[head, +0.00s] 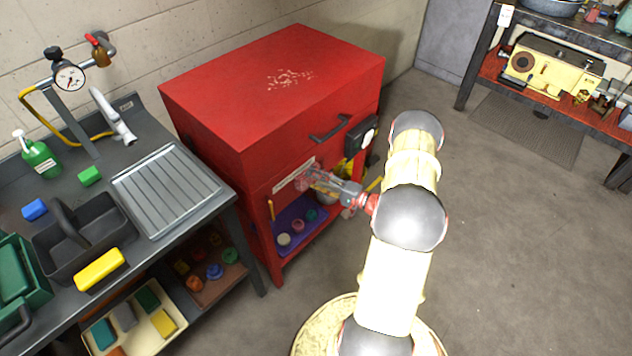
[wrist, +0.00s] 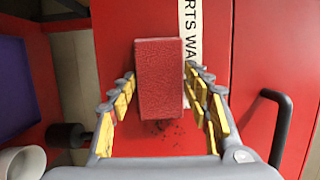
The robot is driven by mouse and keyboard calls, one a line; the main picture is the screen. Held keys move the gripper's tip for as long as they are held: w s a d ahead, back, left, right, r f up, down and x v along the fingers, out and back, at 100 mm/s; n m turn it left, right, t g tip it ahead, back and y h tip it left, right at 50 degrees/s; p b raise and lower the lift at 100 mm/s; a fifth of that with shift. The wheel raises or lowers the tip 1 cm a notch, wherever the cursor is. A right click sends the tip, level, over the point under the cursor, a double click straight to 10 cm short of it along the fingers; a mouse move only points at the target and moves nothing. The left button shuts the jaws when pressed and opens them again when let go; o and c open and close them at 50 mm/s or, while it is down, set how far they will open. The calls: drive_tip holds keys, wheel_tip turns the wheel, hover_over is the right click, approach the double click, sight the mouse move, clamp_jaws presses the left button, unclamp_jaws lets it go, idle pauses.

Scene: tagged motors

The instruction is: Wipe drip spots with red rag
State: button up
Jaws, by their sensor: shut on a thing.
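My gripper (wrist: 160,76) is shut on a red rag (wrist: 158,95), a block-like textured piece between its yellow-padded fingers. The rag is in front of the red cabinet's front face (wrist: 125,40); I cannot tell whether it touches. Small dark drip spots (wrist: 165,128) show on the red face just below the rag in the wrist view. The rag may hide more of them. In the head view my gripper (head: 315,178) is at the front of the red cabinet (head: 230,100), by its white label strip. Pale speckled marks (head: 290,78) are on the cabinet's top.
A dark handle (wrist: 275,120) sticks out right of the gripper. Below is an open shelf with a purple tray (head: 312,224) and a white cup (wrist: 22,162). A grey workbench (head: 185,225) with a green spray bottle (head: 40,157) stands left. Floor to the right is clear.

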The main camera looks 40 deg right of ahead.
drive_tip(key=shift+d, duration=0.1)
drive_tip(key=shift+w+d+b, duration=0.15)
drive_tip(key=shift+d+b, duration=1.05)
drive_tip(key=shift+d, duration=0.75)
drive_tip(key=shift+w+d+b, duration=0.2)
drive_tip(key=shift+d+b, duration=0.95)
drive_tip(key=shift+d, duration=0.85)
drive_tip(key=shift+w+d+b, duration=0.15)
drive_tip(key=shift+d+b, duration=1.05)
drive_tip(key=shift+d, duration=0.75)
drive_tip(key=shift+a, duration=0.1)
drive_tip(key=shift+a+r, duration=0.1)
drive_tip(key=shift+a, duration=0.75)
drive_tip(key=a, duration=0.3)
drive_tip(key=a+p, duration=0.1)
drive_tip(key=a, duration=0.2)
drive_tip(key=s+a, duration=0.1)
drive_tip(key=a, duration=0.3)
drive_tip(key=shift+a+p, duration=0.1)
drive_tip(key=shift+p, duration=0.3)
drive_tip(key=shift+s, duration=0.1)
